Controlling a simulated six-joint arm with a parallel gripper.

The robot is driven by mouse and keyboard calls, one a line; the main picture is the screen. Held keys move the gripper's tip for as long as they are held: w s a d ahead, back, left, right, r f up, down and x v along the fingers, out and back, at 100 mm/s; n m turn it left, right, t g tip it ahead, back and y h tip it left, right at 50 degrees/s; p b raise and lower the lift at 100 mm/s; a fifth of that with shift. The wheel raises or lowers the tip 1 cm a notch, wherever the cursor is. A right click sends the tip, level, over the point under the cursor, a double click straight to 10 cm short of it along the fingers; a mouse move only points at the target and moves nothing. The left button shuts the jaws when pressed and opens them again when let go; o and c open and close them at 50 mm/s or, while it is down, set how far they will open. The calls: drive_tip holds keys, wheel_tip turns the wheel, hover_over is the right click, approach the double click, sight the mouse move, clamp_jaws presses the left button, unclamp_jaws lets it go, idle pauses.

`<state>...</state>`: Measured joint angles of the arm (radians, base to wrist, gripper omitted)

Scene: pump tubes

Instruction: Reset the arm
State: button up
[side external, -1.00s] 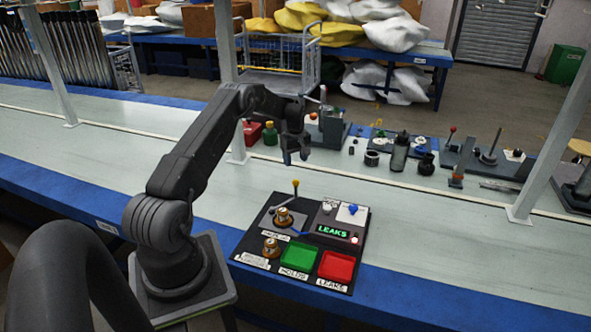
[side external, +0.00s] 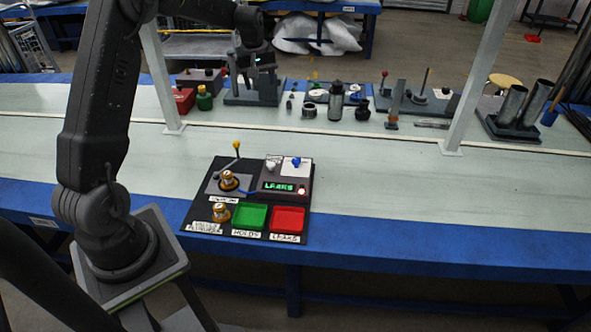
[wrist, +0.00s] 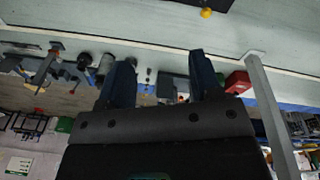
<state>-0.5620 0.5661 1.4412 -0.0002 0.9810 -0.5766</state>
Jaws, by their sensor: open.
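My gripper (wrist: 162,85) is open in the wrist view, its two dark fingers spread with nothing between them. In the side view my arm is raised, with its end high over the back of the bench, well clear of the black test board (side external: 200,194). On the board, one brass-coloured part (side external: 228,181) sits on the grey fixture beside a yellow-knobbed lever (side external: 236,148). Another brass-coloured part (side external: 221,212) stands at the front left. The display (side external: 279,187) reads LEAKS in green, with a red lamp beside it. The green HOLDS tray (side external: 250,217) and red LEAKS tray (side external: 287,220) look empty.
Pale uprights (side external: 162,80) rise from the bench. The pale surface right of the board (side external: 420,190) is clear.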

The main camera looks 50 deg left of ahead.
drive_tip(key=s+d+r+m+t, duration=0.1)
drive_tip(key=s+d+r+m, duration=0.1)
drive_tip(key=s+d+r, duration=0.3)
drive_tip(key=s+d+r+m, duration=0.2)
drive_tip(key=d+r, duration=0.1)
drive_tip(key=d, duration=0.4)
drive_tip(key=s+d+r+m+t, duration=0.1)
drive_tip(key=s+d+r+m, duration=0.15)
drive_tip(key=d, duration=0.35)
drive_tip(key=s+d+m+t, duration=0.1)
drive_tip(key=s+d+m, duration=0.2)
drive_tip(key=s+d, duration=0.2)
drive_tip(key=s+d+m+t+h, duration=0.1)
drive_tip(key=s+d+m, duration=0.2)
drive_tip(key=s, duration=0.9)
drive_tip(key=d, duration=0.2)
drive_tip(key=shift+d+f, duration=0.35)
drive_tip(key=shift+f, duration=0.05)
